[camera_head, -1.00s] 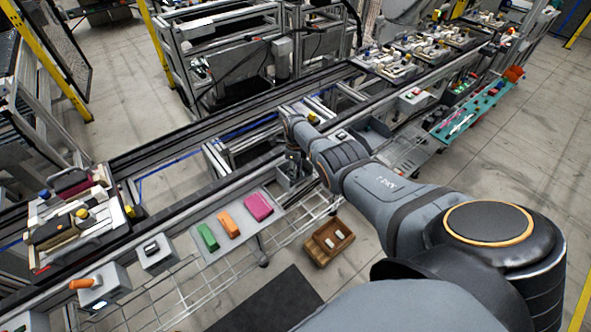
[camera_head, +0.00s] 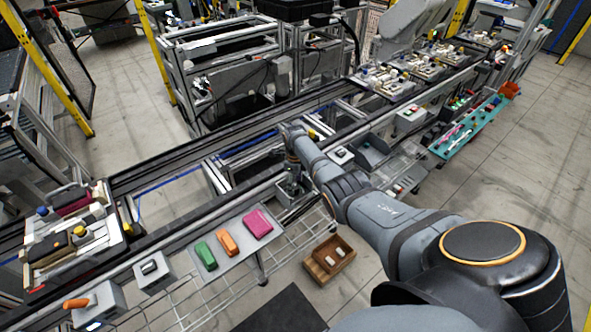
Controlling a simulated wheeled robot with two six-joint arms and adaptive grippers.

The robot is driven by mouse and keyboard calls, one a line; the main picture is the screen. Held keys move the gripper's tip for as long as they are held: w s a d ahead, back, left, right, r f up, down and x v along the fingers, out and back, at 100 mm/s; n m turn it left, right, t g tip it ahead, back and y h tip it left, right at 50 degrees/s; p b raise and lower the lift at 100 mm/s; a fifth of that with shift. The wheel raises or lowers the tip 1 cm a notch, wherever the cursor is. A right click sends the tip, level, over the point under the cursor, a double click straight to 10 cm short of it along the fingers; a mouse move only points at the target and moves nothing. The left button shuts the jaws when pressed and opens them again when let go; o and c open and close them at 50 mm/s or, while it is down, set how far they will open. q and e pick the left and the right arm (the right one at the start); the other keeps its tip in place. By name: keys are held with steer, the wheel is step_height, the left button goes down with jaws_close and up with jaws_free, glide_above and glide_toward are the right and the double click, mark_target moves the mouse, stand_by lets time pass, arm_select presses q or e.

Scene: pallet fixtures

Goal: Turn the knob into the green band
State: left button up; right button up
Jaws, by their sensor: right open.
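My right gripper (camera_head: 291,181) is open and points down over a small grey box (camera_head: 296,202) on the near side of the conveyor rail. The gripper hides most of this box's top, so I cannot see a knob or a green band there, nor tell whether the fingers touch anything. Another grey box with a dark knob-like part (camera_head: 149,267) stands at the lower left, apart from the gripper. I cannot make out a green band on it. My left gripper is not in view.
Left of the gripper, a grey shelf holds green (camera_head: 206,256), orange (camera_head: 228,243) and magenta (camera_head: 257,224) blocks. A box with an orange handle (camera_head: 76,303) is at the lower left. A brown tray (camera_head: 330,259) lies below. The conveyor rail (camera_head: 180,212) runs behind.

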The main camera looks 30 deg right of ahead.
mark_target(296, 187)
step_height(296, 187, up, 10)
steer(key=shift+f, duration=0.15)
steer(key=shift+s, duration=0.1)
stand_by(0.4)
